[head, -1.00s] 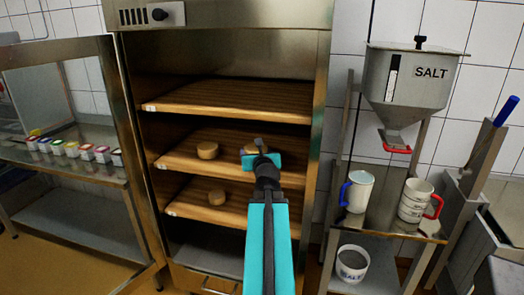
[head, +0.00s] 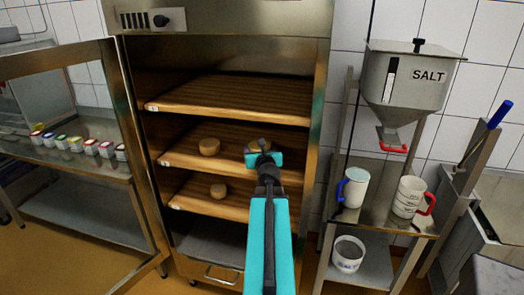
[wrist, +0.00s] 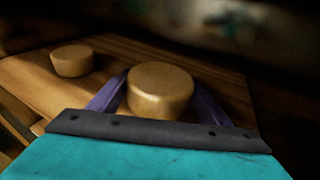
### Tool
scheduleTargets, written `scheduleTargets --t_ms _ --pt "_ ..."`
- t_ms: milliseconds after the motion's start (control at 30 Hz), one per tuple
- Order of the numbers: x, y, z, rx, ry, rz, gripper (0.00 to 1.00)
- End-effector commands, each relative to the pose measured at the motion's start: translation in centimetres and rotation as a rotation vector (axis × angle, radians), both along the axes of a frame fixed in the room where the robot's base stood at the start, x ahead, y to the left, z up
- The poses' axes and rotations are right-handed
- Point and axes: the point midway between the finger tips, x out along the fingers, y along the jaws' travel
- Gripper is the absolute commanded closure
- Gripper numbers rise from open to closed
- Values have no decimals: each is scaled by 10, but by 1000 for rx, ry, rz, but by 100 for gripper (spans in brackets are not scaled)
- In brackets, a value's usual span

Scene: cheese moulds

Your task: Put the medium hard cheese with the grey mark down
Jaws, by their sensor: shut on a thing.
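My gripper (wrist: 155,100) is shut on a round, pale yellow cheese (wrist: 160,88), which sits between its two purple fingers in the wrist view. No grey mark can be made out on it. In the head view my gripper (head: 264,152) is inside the open cabinet, at the right part of the middle shelf (head: 180,161), and mostly hides the held cheese. Whether the cheese touches the shelf boards is hard to tell. A second cheese (head: 209,147) stands on the same shelf to the left, apart from the held one; it also shows in the wrist view (wrist: 72,60).
Another cheese (head: 218,191) stands on the lower shelf (head: 190,200). The upper shelf (head: 230,98) is empty. The cabinet's glass door (head: 75,180) stands open at left. A salt hopper (head: 405,85) and mugs (head: 354,187) are at right, above a bucket (head: 348,254).

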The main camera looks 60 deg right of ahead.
Motion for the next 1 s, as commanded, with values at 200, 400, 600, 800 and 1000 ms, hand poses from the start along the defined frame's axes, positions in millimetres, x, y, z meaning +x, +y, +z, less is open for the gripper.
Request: scheduleTargets --t_ms 200,400,600,800,1000 --pt "7 -23 -2 0 -1 -1 51" --pt "10 -31 -3 -1 0 -1 51" --pt "10 -31 -3 -1 -1 0 51" --pt "11 -33 -3 -1 0 -1 51" --pt "13 -40 -13 1 1 0 51"
